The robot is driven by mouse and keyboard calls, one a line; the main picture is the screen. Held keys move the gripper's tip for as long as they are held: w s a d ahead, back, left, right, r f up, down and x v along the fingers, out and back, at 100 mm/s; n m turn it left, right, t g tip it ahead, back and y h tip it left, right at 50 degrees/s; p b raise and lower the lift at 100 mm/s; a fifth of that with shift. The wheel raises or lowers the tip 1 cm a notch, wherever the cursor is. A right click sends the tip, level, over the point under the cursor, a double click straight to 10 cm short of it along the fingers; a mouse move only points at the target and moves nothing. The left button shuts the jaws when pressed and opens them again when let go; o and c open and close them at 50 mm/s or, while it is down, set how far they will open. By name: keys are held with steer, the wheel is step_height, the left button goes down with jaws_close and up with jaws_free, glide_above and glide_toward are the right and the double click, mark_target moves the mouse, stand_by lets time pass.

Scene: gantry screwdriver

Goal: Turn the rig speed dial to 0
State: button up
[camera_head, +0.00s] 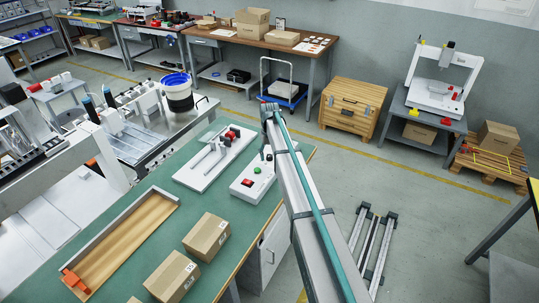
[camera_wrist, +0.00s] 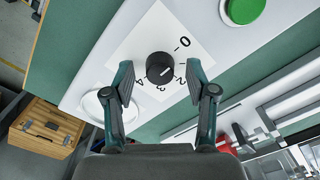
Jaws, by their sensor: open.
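The speed dial is a black round knob (camera_wrist: 160,68) on a white plate marked 0 to 4 on the rig's control box (camera_wrist: 205,22). A short white pointer line on the knob points right, seemingly near the 1; the exact mark is hard to tell. The 0 (camera_wrist: 183,43) is up and to the right of the knob. My gripper (camera_wrist: 159,76) is open, with one finger on each side of the knob and visible gaps between. In the head view the control box (camera_head: 243,189) stands on the green bench; the dial is hidden there.
A green button (camera_wrist: 243,9) sits on the box beside the dial plate. A red switch (camera_head: 247,183) is also on it. A white fixture plate (camera_head: 199,174) lies left of the box, and cardboard boxes (camera_head: 207,236) stand nearer on the bench (camera_head: 150,184).

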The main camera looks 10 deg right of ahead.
mark_target(269, 156)
step_height(269, 156, up, 12)
stand_by(0.6)
